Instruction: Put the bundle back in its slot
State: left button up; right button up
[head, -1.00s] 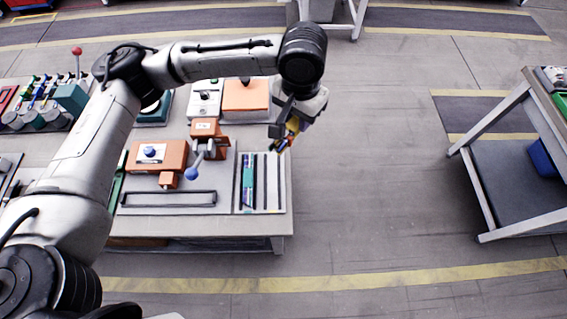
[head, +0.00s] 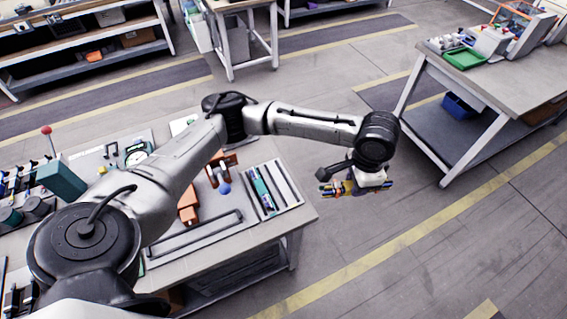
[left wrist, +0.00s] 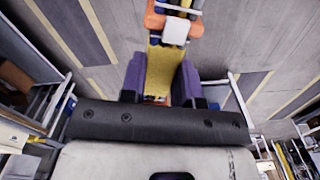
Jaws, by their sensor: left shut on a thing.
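My left gripper (head: 357,186) is shut on a bundle (head: 381,187), out over the floor to the right of the workbench. In the left wrist view the bundle (left wrist: 165,65) is yellow with an orange band and a white block, between purple finger pads. A grey slotted rack (head: 286,181) lies at the bench's right end. It has dark dividers, and a blue-green item (head: 262,191) lies in its left part. My right gripper is not in view.
An orange clamp fixture (head: 218,168) with a blue knob stands left of the rack. A second table (head: 495,85) with a green tray (head: 464,59) stands at upper right. Open floor lies between the tables.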

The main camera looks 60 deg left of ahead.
pick_arm(q)
jog(key=s+a+f+m+p, duration=0.2)
jog(key=a+f+m, duration=0.55)
jog(key=a, duration=0.25)
jog(key=m+p, duration=0.2)
jog(key=m, duration=0.5)
send_over(281, 182)
notch_tip(281, 182, down, 6)
jog(key=f, duration=0.1)
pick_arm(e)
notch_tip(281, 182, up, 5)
pick_arm(q)
notch_tip(281, 182, down, 4)
jog(key=b, duration=0.6)
jog(key=shift+f, duration=0.1)
jog(key=shift+f+p, duration=0.1)
jog(key=shift+p, duration=0.25)
jog(key=shift+d+f, duration=0.1)
jog(key=shift+f, duration=1.05)
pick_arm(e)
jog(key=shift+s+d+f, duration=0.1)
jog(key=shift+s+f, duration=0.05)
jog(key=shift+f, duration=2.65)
pick_arm(q)
jog(key=shift+p, duration=0.5)
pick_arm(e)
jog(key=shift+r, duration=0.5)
pick_arm(q)
jog(key=shift+f, duration=0.6)
